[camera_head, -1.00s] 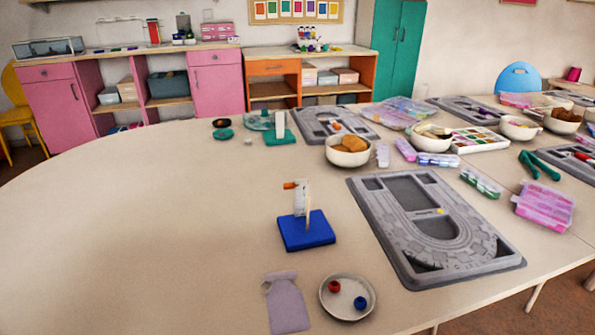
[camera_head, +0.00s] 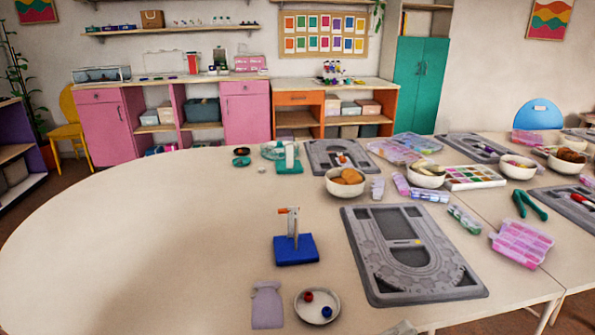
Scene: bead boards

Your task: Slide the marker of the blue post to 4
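The blue post stands on the table as a square blue base (camera_head: 296,250) with a thin upright and a pale scale plate (camera_head: 293,221). An orange marker (camera_head: 289,211) sits near the top of the scale and sticks out to the left. The numbers on the scale are too small to read. A second post with a green base (camera_head: 289,167) stands farther back. A small grey shape at the bottom edge may be part of my arm, but I cannot tell. Neither gripper is clearly in view.
A grey bead board (camera_head: 478,291) lies right of the blue post. A white dish (camera_head: 334,298) with a red and a blue bead and a mauve tag (camera_head: 267,305) lie in front of it. A bowl (camera_head: 346,188) stands behind. The table's left side is clear.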

